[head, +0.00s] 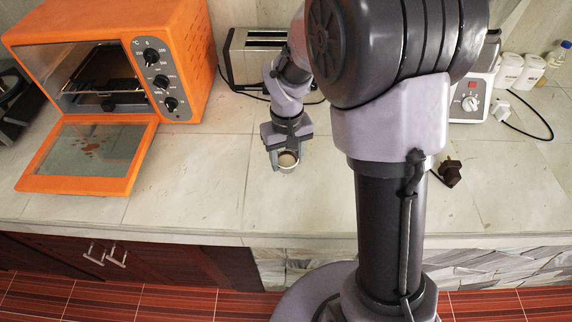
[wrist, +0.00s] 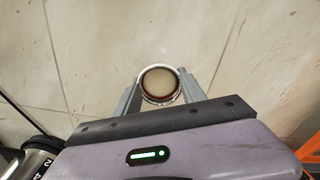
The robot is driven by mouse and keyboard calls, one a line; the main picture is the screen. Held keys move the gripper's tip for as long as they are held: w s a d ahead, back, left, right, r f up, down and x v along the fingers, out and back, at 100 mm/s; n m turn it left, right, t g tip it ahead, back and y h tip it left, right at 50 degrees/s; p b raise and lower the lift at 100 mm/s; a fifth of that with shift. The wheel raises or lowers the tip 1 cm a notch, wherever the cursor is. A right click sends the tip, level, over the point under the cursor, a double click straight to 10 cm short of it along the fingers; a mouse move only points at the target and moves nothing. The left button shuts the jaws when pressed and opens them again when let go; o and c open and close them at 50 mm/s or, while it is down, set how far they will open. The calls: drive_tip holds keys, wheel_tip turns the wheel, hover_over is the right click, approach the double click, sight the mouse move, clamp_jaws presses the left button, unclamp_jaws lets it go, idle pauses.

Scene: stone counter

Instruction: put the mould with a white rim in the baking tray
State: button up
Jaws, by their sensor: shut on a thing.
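The mould with a white rim (head: 287,160) is a small round cup with a pale rim and a brownish inside. It also shows in the wrist view (wrist: 160,84), between the two fingers. My gripper (head: 287,158) is shut on it, with a finger on either side, over the middle of the counter. I cannot tell whether the mould touches the counter. The orange toaster oven (head: 120,75) at the left has its door down, and a dark tray or rack (head: 106,88) shows inside. I cannot tell whether that is the baking tray.
The open oven door (head: 88,155) lies low over the counter at the left. A silver toaster (head: 254,55) stands behind my gripper. White canisters (head: 520,70), a white appliance (head: 472,98) and a dark plug (head: 450,170) are at the right. The front counter is mostly clear.

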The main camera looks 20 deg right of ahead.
sight(287, 167)
drive_tip(key=shift+f+b, duration=0.75)
drive_tip(key=shift+f, duration=0.85)
drive_tip(key=shift+f, duration=0.15)
drive_tip(key=o, duration=1.4)
